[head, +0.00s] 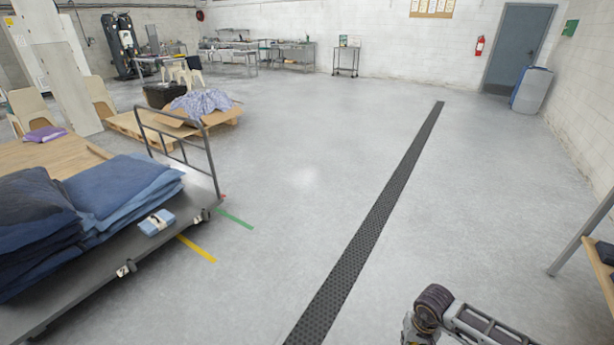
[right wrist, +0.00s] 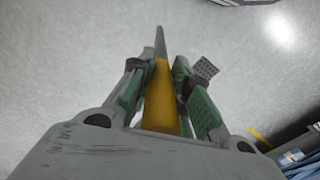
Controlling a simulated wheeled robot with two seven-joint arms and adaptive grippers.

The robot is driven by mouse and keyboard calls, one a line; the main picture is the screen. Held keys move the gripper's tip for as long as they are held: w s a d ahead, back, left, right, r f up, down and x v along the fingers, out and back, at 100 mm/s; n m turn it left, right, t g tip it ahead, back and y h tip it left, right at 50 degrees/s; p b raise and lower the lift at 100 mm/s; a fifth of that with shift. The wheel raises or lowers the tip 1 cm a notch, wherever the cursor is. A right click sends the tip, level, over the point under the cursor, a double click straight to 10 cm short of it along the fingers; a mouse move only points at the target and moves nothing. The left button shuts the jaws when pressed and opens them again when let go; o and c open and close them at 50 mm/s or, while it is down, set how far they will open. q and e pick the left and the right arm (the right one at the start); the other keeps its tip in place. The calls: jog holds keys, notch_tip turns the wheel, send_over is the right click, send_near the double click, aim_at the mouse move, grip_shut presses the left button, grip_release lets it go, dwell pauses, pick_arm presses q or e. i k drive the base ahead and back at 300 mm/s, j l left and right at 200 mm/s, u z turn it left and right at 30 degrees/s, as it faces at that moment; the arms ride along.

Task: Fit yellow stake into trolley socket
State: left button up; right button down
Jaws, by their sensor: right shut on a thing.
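My right gripper (right wrist: 159,72) is shut on the yellow stake (right wrist: 161,105) in the right wrist view. The stake lies between green-padded fingers, and its thin grey end points away from the palm. The trolley (head: 84,292) stands at the left in the head view, with a tube-frame handle (head: 212,158). Small socket-like brackets sit on its near edge, one by the corner (head: 204,215) and one farther forward (head: 125,269). The stake is clear of the trolley; only part of my right arm shows at the head view's lower right. My left gripper is not in view.
Folded blue cloth stacks (head: 110,190) and a small light-blue pack (head: 157,222) lie on the trolley. Yellow tape (head: 196,248) and green tape (head: 234,219) mark the floor beside it. A dark drain grate (head: 370,235) crosses clear floor. A shelf (head: 598,262) stands at the right.

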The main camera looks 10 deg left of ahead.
aim_at(63, 240)
jog(key=i+j+u, duration=0.15)
jog(key=j+u, duration=0.25)
jog(key=i+j+u, duration=0.1)
jog(key=u, duration=0.35)
jog(key=i+j+u, duration=0.1)
jog(key=i+u, duration=0.3)
jog(key=i+j+u, duration=0.1)
jog(key=i+u, duration=0.3)
jog(key=i, duration=0.15)
jog(key=i+u, duration=0.1)
jog(key=i, duration=1.05)
jog(key=i+z, duration=0.1)
jog(key=i, duration=0.6)
jog(key=i+j+z, duration=0.1)
jog(key=i, duration=0.55)
